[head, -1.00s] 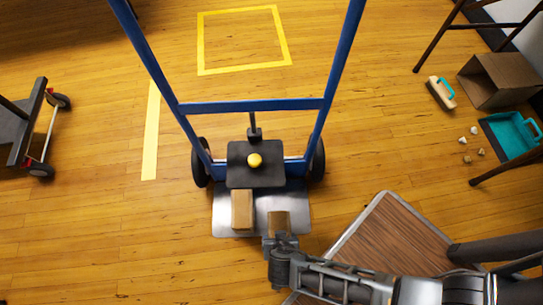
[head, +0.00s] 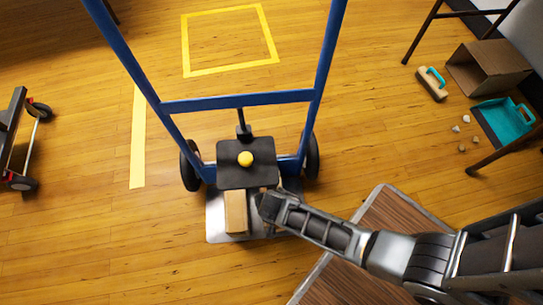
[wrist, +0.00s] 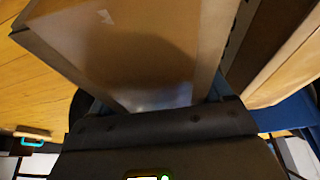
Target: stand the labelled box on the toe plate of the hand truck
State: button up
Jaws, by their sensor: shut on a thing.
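The blue hand truck (head: 237,101) stands upright in the head view, its silver toe plate (head: 216,229) flat near the floor. My gripper (head: 266,205) is over the right part of the toe plate. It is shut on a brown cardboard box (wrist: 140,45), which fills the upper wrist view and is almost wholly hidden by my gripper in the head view. A small pale mark shows on it; I cannot read any label. Whether its base touches the plate is hidden. A second tan box (head: 235,212) stands on the plate to the left of my gripper.
A black panel with a yellow knob (head: 245,159) sits above the toe plate. A wood-topped platform (head: 352,270) lies under my arm at right. A brush (head: 432,84), open carton (head: 487,68) and teal dustpan (head: 505,121) lie further right.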

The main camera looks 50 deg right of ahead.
jog(key=shift+f, duration=0.7)
jog(key=shift+f, duration=0.1)
jog(key=o, duration=1.4)
jog(key=p+v, duration=0.5)
jog(key=v, duration=0.5)
jog(key=shift+s+r, duration=0.1)
jog(key=shift+r, duration=0.25)
jog(key=shift+s+a+r+p, duration=0.1)
jog(key=shift+a+r+p, duration=0.1)
jog(key=shift+r, duration=0.15)
jog(key=shift+s+a+r+p, duration=0.1)
jog(key=shift+r+p, duration=0.1)
jog(key=shift+r, duration=0.1)
